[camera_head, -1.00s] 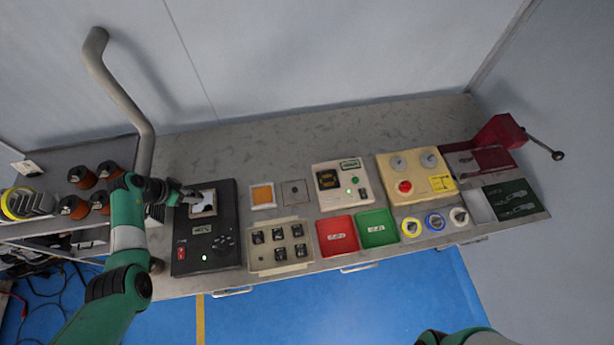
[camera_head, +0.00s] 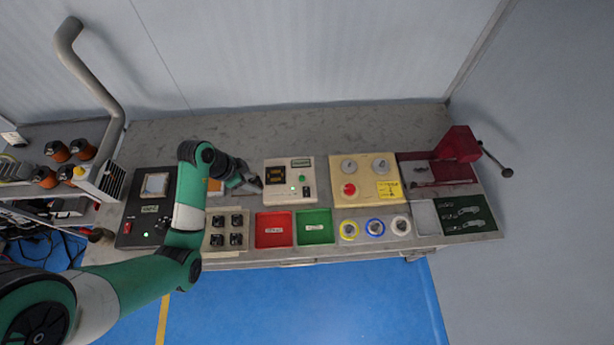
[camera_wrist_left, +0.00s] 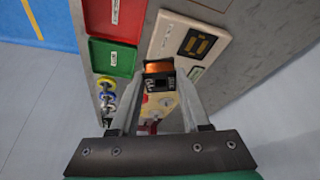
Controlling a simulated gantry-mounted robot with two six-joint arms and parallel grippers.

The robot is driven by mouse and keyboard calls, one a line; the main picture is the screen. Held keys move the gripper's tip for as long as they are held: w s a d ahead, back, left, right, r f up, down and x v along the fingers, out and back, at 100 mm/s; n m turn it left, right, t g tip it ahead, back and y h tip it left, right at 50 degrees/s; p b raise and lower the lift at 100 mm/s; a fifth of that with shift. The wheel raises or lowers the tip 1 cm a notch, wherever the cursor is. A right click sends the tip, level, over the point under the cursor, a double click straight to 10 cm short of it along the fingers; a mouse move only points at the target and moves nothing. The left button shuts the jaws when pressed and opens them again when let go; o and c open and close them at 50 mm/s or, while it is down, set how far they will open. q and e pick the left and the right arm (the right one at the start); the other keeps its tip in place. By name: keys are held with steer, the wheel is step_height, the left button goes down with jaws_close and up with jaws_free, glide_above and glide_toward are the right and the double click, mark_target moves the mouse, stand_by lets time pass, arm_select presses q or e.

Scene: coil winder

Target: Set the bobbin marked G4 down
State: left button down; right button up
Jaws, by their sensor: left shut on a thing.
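My left gripper (camera_head: 257,184) is over the bench, just left of the cream box with a black-and-gold socket (camera_head: 276,175). In the left wrist view it is shut on a small black bobbin with copper winding (camera_wrist_left: 158,68), held between the fingertips. The marking on the bobbin is not readable, and the fingers hide it in the head view. The cream box also shows in the left wrist view (camera_wrist_left: 168,42), beside the bobbin. My right gripper is not in view.
An orange pad (camera_head: 215,186) is partly hidden by my left arm. A red tray (camera_head: 273,230) and a green tray (camera_head: 314,227) lie in front of the cream box. A yellow panel with knobs (camera_head: 365,180) and a red hand-cranked press (camera_head: 458,145) stand to the right. The bench's back strip is clear.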

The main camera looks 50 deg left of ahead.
arm_select(q)
steer(key=w+a+f+b, duration=0.2)
steer(key=w+f, duration=0.1)
steer(key=w+a+f+b, duration=0.2)
steer(key=w+f+b, duration=0.1)
steer(key=f, duration=0.1)
steer(key=w+a+f+b, duration=0.2)
steer(key=w+a+f, duration=0.1)
steer(key=shift+w+f+b, duration=0.2)
steer(key=shift+f+b, duration=0.1)
steer(key=shift+b, duration=0.05)
steer(key=shift+w, duration=0.1)
steer(key=shift+w+a+f+b, duration=0.15)
steer(key=shift+f+b, duration=0.15)
steer(key=shift+f, duration=0.1)
step_height(320, 180, down, 3)
steer(key=shift+r+b, duration=0.1)
steer(key=shift+b, duration=0.55)
